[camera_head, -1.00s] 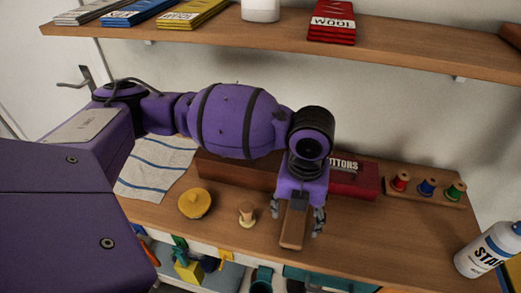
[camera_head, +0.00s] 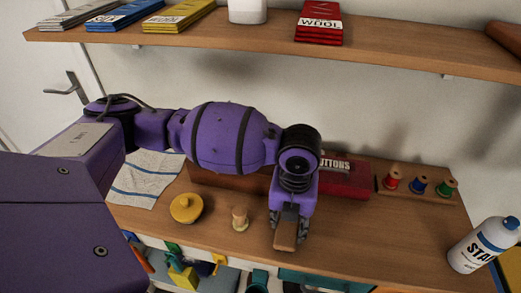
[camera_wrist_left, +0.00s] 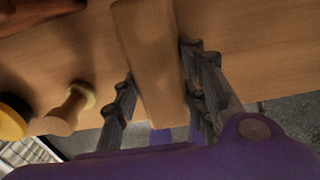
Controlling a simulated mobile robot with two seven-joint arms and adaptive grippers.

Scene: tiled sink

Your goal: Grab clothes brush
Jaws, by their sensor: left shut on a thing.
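The clothes brush (camera_head: 286,234) is a plain brown wooden block. My left gripper (camera_head: 290,222) comes down from above and is shut on it near the front of the wooden table. In the left wrist view the brush (camera_wrist_left: 150,60) runs up between the two dark fingers (camera_wrist_left: 160,98). Its underside and any bristles are hidden. I cannot tell whether it touches the table. My right gripper is not in view.
A small wooden mushroom-shaped piece (camera_head: 240,218) and a yellow round lidded thing (camera_head: 187,208) stand left of the brush. Behind is a red buttons box (camera_head: 345,182); thread spools (camera_head: 420,186) and a starch bottle (camera_head: 484,246) stand right. A shelf (camera_head: 400,52) hangs above.

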